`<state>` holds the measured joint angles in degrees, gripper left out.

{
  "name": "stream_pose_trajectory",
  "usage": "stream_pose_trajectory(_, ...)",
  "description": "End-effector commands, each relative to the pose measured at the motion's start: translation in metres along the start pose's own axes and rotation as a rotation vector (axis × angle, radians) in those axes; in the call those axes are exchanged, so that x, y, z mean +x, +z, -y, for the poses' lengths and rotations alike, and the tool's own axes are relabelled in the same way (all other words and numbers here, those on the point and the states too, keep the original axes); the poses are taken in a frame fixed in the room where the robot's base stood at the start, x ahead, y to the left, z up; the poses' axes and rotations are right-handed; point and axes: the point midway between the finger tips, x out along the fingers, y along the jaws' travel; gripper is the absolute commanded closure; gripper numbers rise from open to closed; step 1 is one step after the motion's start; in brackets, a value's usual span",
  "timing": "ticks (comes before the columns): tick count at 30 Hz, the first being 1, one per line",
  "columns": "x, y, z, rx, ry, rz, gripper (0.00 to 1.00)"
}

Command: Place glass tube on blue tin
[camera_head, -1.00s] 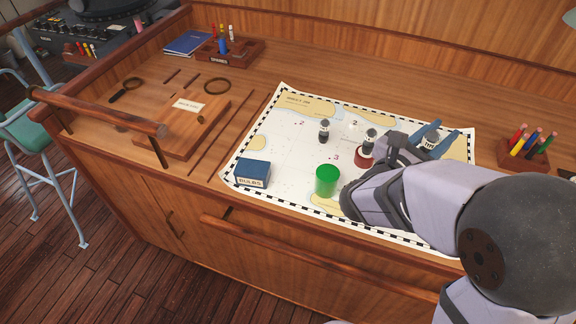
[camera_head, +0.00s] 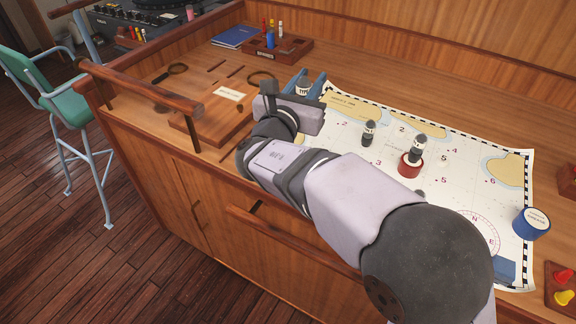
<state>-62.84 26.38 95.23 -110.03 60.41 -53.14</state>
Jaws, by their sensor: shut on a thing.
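Part of the tube is hidden behind my wrist. The blue tin (camera_head: 533,223) sits at the chart's right edge, well away from my gripper, and its pale labelled top looks bare. A second glass tube (camera_head: 369,133) stands upright on the chart. A small dark top (camera_head: 420,195) shows just above my arm, too hidden to name.
The chart (camera_head: 455,165) covers much of the desk. A wooden rail (camera_head: 140,90) edges the desk. A tray with red and yellow pieces (camera_head: 563,297) is at lower right.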

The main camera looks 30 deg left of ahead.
Motion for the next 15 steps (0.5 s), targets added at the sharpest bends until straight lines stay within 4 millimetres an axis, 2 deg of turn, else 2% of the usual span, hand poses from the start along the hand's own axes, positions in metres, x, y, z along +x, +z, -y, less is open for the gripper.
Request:
stream_pose_trajectory(1,-0.004,-0.001,-0.012,0.001,0.020,0.003,0.97)
stream_pose_trajectory(5,-0.011,0.001,-0.035,0.000,0.061,0.006,0.97)
stream_pose_trajectory(12,-0.011,-0.035,-0.034,-0.005,0.059,0.003,0.97)
stream_pose_trajectory(15,-0.011,-0.043,-0.034,-0.003,0.058,0.005,0.97)
